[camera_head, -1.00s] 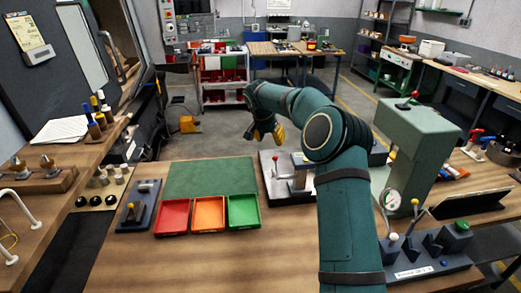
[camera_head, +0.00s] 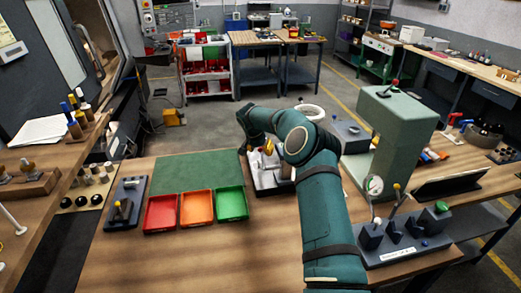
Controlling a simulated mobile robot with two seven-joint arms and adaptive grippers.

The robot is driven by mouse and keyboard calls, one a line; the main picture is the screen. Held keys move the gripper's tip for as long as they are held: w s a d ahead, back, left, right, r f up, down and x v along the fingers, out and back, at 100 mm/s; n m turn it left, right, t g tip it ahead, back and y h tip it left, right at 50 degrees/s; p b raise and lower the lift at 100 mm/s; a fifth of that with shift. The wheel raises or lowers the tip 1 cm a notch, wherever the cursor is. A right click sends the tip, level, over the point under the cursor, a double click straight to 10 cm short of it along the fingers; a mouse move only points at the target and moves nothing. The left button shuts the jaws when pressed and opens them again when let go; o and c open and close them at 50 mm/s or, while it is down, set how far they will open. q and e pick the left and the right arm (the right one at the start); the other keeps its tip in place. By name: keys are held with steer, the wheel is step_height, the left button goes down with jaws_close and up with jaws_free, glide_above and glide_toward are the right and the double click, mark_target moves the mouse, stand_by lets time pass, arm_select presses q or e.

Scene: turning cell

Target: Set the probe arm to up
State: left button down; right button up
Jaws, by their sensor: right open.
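My right gripper (camera_head: 266,153), with yellow finger pads, is in the middle of the head view, reaching over a small fixture (camera_head: 272,190) with a light top and dark sides. My own arm and gripper hide much of this fixture, including any lever or arm on it. I cannot make out a probe arm for certain or tell its position. The gripper is open, and whether it touches the fixture cannot be told. My left gripper is not in view.
Red (camera_head: 160,228), orange (camera_head: 196,220) and green (camera_head: 231,216) trays stand left of the fixture, by a green mat (camera_head: 200,171). The front bench is clear.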

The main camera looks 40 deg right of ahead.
steer(key=shift+d+f, duration=0.15)
steer(key=shift+f, duration=0.2)
jaws_close()
